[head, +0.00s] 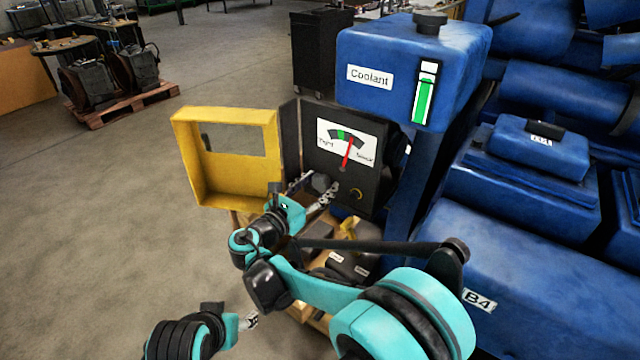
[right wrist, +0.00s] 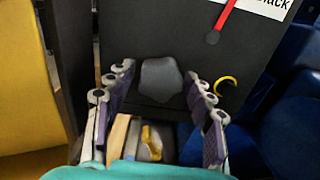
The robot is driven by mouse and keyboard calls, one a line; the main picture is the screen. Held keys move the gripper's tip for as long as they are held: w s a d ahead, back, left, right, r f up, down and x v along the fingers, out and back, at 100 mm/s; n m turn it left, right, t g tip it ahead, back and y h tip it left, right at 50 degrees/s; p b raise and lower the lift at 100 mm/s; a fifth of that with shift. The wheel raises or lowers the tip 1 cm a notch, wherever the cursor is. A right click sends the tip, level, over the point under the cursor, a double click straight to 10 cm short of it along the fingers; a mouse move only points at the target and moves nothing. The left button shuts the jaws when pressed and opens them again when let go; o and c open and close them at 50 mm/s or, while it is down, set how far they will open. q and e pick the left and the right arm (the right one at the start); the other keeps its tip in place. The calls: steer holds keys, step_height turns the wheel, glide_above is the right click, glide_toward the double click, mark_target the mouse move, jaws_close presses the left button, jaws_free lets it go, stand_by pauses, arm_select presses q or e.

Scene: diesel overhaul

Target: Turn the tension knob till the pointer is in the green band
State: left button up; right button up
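The dark gauge panel (head: 322,153) carries a white dial (head: 333,140) marked Tight at left and Slack at right. The red pointer (head: 348,154) stands slightly right of upright, to the right of the green band (head: 341,134). My right gripper (head: 318,193) is at the panel, below the dial. In the right wrist view the grey lobed tension knob (right wrist: 160,79) sits between its spread fingers, with gaps on both sides. The green band is out of that view. My left gripper (head: 249,320) is low at centre-left, small and partly hidden; its fingers are unclear.
An open yellow cover (head: 188,165) stands left of the panel. A yellow curved arrow (head: 356,193) is right of the knob. A blue coolant tank (head: 390,98) and blue engine parts fill the right side. Dark labelled items (head: 348,264) lie below. Open floor is at left.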

steer(key=c, duration=0.7)
steer(key=shift+c, duration=0.2)
steer(key=shift+m, duration=0.4)
steer(key=m, duration=0.4)
steer(key=shift+p, duration=0.3)
steer(key=m, duration=0.5)
steer(key=shift+w, duration=0.1)
steer(key=m+p, duration=0.1)
steer(key=m, duration=0.5)
steer(key=shift+r+m, duration=0.1)
steer(key=shift+m, duration=0.2)
steer(key=m, duration=0.6)
steer(key=shift+m, duration=0.3)
